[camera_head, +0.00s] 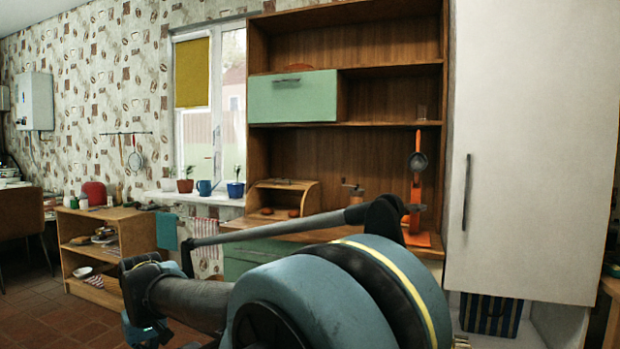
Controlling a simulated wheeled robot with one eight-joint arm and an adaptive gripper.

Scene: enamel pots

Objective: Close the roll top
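A wooden roll-top bread box (312,190) stands on the counter of the wooden cabinet, left of centre. Its front is open, and small brown items (267,211) show inside or at its opening. The roll top appears pushed up and back. My arm fills the lower middle of the view and stands in front of the counter, hiding part of it below the box. My gripper's fingers cannot be made out in this view.
A tall white cabinet (530,130) stands at the right. A low shelf (135,235) is at the left.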

